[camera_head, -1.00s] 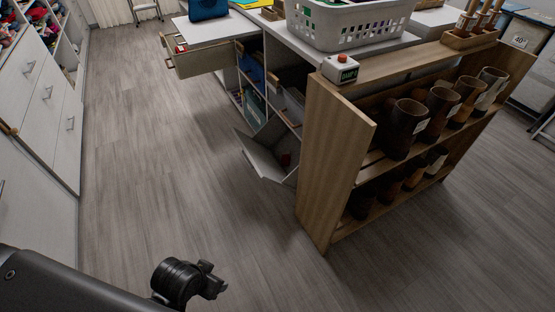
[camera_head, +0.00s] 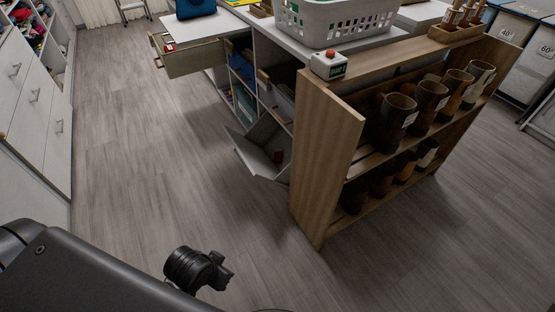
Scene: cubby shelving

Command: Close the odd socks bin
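A tilt-out bin (camera_head: 258,154) hangs open low on the side of the cubby unit, its front tipped outward toward the floor. A small dark red item lies inside it. I cannot read any label on it, so I cannot tell whether it is the odd socks bin. My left gripper (camera_head: 222,271) is at the bottom of the view, in front of the bin and well apart from it, over bare floor. Its fingers are small and dark, and I cannot tell whether they are open. My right gripper is not in view.
A wooden shelf (camera_head: 322,165) with several boots stands right of the bin. A drawer (camera_head: 192,59) juts out behind it. White cabinets (camera_head: 35,95) line the left. The floor between is clear.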

